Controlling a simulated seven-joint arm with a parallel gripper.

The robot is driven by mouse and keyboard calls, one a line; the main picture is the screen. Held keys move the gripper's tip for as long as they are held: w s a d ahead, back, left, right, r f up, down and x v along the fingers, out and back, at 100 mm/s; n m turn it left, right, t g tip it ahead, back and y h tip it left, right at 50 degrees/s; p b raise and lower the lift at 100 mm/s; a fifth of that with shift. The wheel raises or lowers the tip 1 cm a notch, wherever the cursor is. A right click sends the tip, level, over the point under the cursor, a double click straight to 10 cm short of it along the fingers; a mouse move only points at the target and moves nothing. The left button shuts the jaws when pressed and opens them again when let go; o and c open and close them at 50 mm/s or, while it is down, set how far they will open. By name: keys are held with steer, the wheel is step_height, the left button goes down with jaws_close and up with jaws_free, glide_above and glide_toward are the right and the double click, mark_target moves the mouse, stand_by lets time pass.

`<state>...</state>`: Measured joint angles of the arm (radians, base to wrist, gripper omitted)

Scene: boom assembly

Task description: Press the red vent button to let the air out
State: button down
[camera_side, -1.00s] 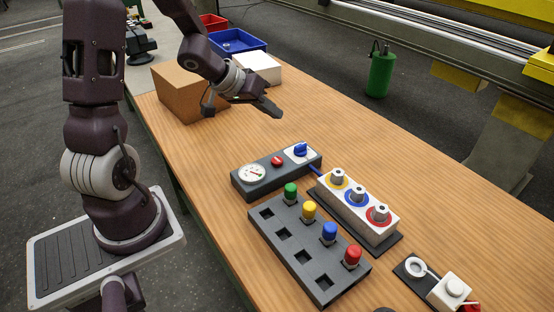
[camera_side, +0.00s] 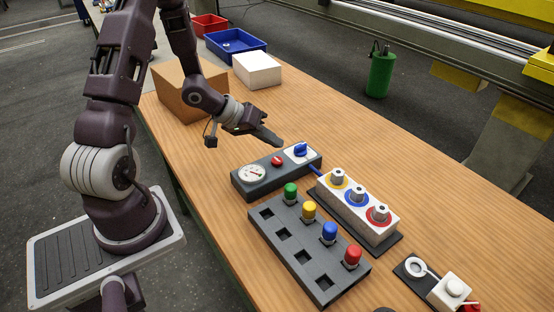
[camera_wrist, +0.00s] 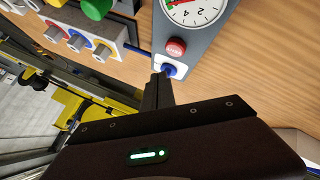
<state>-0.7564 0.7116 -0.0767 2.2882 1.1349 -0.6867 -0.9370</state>
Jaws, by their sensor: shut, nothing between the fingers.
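The red vent button (camera_side: 277,160) sits on a dark grey box (camera_side: 266,185) between a round white gauge (camera_side: 252,175) and a blue knob (camera_side: 300,150) on a white plate. My gripper (camera_side: 278,143) is shut and empty, its fingertips in the air behind the box, close to the knob. In the wrist view the button (camera_wrist: 176,48) is lit from above and unobstructed, with the gauge (camera_wrist: 195,10) beyond it. The shut fingertips (camera_wrist: 158,80) appear just short of the blue knob (camera_wrist: 170,71). No contact with the button shows.
A white block with three ringed posts (camera_side: 358,205) joins the box by a blue hose. A dark rack (camera_side: 300,245) with several coloured knobs stands in front. A cardboard box (camera_side: 185,92) and white box (camera_side: 257,69) stand behind my arm.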

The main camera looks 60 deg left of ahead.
mark_target(273, 160)
steer(key=shift+f, duration=1.3)
stand_by(1.0)
steer(key=shift+f, duration=0.4)
steer(key=shift+f, duration=0.5)
stand_by(0.5)
stand_by(0.3)
steer(key=shift+r, duration=0.9)
steer(key=shift+r, duration=2.55)
